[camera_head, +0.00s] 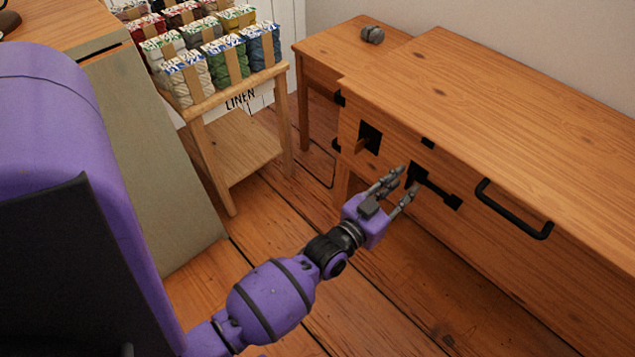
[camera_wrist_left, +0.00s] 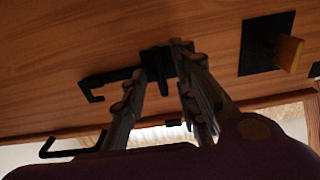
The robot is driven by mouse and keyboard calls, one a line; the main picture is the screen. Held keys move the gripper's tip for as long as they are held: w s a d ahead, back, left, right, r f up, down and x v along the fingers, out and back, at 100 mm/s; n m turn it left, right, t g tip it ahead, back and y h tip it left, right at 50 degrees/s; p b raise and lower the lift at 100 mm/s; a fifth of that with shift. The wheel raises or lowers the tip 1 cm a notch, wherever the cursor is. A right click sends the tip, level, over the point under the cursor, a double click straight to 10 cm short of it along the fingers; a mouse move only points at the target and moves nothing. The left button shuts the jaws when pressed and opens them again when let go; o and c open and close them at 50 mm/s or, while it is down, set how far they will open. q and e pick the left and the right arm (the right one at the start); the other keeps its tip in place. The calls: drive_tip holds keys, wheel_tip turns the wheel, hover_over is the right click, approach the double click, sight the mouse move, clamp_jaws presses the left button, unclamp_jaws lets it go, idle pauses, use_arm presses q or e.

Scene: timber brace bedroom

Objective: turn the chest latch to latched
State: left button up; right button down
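The black chest latch (camera_head: 440,189) is on the front of the wooden chest (camera_head: 500,110). Its bar slants down to the right from a hub to a blocky end. My left gripper (camera_head: 405,180) is at the hub with its fingers spread. In the left wrist view, the latch (camera_wrist_left: 112,77) has its hub between the fingertips of my left gripper (camera_wrist_left: 160,62), with its bar running left to a hooked end. I cannot tell whether the fingers touch the hub. My right gripper is not in view.
A black bar handle (camera_head: 513,210) sticks out right of the latch. A black plate with a wooden peg (camera_head: 368,137) is to its left. A small grey object (camera_head: 372,35) lies on the wooden top behind. A stand of yarn (camera_head: 225,62) is at the back left.

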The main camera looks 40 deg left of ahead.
use_arm(q)
drive_tip(key=shift+w, duration=0.85)
clamp_jaws()
